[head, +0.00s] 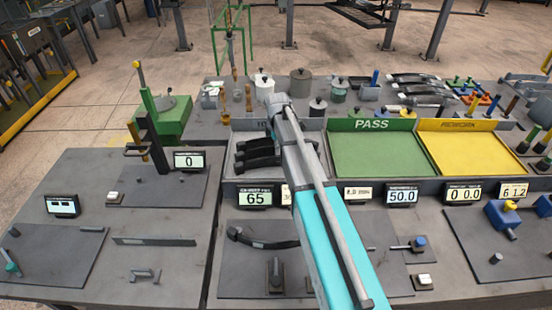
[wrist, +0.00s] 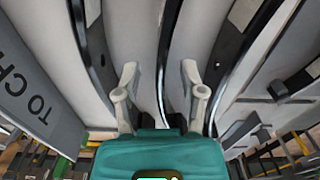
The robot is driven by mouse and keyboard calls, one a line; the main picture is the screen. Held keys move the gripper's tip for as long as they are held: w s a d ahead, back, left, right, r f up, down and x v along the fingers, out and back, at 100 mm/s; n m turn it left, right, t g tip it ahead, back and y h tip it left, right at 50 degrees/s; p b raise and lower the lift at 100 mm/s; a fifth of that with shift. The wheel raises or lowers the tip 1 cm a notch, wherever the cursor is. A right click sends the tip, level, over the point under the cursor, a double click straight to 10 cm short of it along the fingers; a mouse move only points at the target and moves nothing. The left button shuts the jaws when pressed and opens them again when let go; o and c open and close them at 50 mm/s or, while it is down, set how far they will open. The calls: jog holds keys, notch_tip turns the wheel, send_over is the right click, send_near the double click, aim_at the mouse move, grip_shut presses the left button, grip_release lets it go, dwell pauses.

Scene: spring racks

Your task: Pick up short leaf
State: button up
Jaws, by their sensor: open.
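Black curved leaves (head: 258,147) lie in the grey tray (head: 233,128) left of the PASS tray, partly hidden by my arm. In the wrist view a narrow dark leaf (wrist: 165,62) runs between the fingers of my gripper (wrist: 160,74). The fingers are apart, one on each side of it, and the gripper is open and empty. Wider black leaves lie to the left (wrist: 95,55) and right (wrist: 236,50). I cannot tell which is the short leaf, or how far the fingertips are above the tray. My arm hides the fingers in the head view.
The green PASS tray (head: 378,155) and the yellow tray (head: 465,153) are empty. Another black leaf (head: 262,240) lies on the front bench, near a small black fixture (head: 276,275). Several pots and a row of digital displays (head: 255,197) surround the trays.

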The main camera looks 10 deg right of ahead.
jog(key=shift+f+b, duration=0.45)
jog(key=shift+f, duration=0.25)
grip_shut()
dwell(0.3)
